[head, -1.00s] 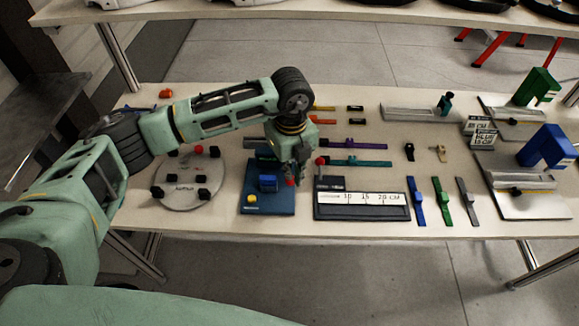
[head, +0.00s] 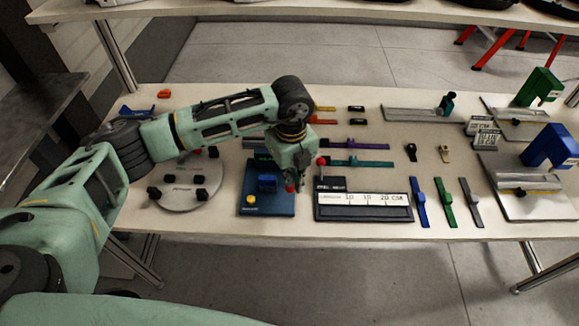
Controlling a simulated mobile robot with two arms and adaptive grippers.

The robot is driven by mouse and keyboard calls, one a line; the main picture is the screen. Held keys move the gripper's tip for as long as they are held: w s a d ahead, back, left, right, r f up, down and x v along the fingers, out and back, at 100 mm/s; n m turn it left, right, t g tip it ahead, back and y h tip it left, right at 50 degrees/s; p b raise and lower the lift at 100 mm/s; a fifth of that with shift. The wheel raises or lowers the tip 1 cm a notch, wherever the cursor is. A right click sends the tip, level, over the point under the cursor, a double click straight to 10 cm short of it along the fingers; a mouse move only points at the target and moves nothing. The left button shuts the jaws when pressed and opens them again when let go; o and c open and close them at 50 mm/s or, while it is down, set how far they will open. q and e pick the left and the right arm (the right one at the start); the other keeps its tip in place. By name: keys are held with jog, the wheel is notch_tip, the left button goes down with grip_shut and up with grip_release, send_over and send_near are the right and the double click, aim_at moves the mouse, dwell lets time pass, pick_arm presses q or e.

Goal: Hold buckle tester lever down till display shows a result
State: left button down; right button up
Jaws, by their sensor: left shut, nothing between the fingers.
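The buckle tester has a dark blue base plate (head: 266,204) on the table, with a blue block (head: 267,183) and a yellow knob (head: 250,199) on it. A red lever tip (head: 290,187) shows at its right side. My left gripper (head: 293,178) is shut and points down right above that red tip. It looks to be touching it, but I cannot be sure of contact. The gripper and wrist hide the lever's rest and part of the tester's back. I cannot read any result on a display. My right gripper is not in view.
A round grey plate (head: 186,186) with black blocks lies to the left. A ruler fixture (head: 363,214) with a red-knobbed post stands close on the right. Blue, green and grey straps (head: 443,202) lie further right. Blue (head: 548,146) and green (head: 538,86) clamp stations stand at the right.

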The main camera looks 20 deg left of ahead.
pick_arm(q)
jog(key=shift+f+b, duration=1.55)
jog(key=shift+f, duration=0.6)
jog(key=shift+s+r, duration=0.1)
jog(key=shift+r+p, duration=0.85)
jog(key=shift+r, duration=0.15)
jog(key=shift+r+p, duration=2.75)
jog(key=shift+r, duration=1.8)
